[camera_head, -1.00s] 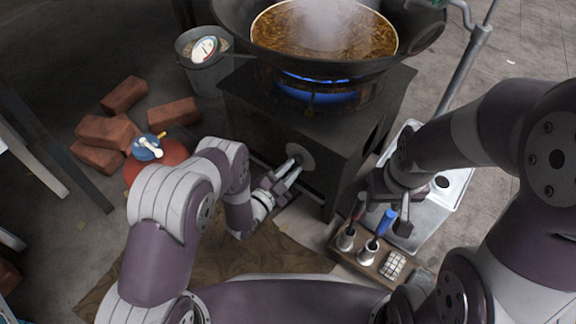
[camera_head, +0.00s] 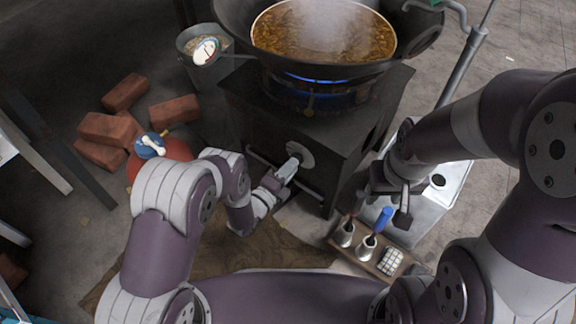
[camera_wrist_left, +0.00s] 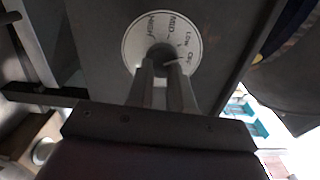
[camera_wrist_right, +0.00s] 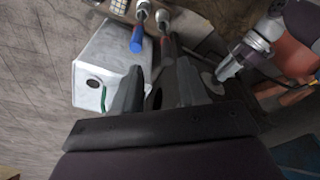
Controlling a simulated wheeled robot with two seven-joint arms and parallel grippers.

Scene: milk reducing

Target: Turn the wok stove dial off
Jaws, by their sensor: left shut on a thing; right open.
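The stove dial (camera_head: 304,156) is a round pale plate on the dark stove's front face. In the left wrist view the dial plate (camera_wrist_left: 133,45) reads HIGH, MID, LOW and OFF, and a white mark on the knob sits by OFF. My left gripper (camera_head: 289,169) is shut on the dial's knob; its fingers (camera_wrist_left: 161,78) cover much of the knob. The burner flame (camera_head: 308,80) is a faint blue ring under the wok (camera_head: 240,45). My right gripper (camera_wrist_right: 157,75) is open and empty, above the tray beside the stove.
The stove (camera_head: 260,125) stands in front of me. A wooden tray (camera_head: 345,256) with metal cups and a blue-handled tool (camera_head: 384,220) lies right of it, before a metal can (camera_head: 435,205). Bricks (camera_head: 105,128) and a red gas cylinder (camera_head: 165,160) lie left.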

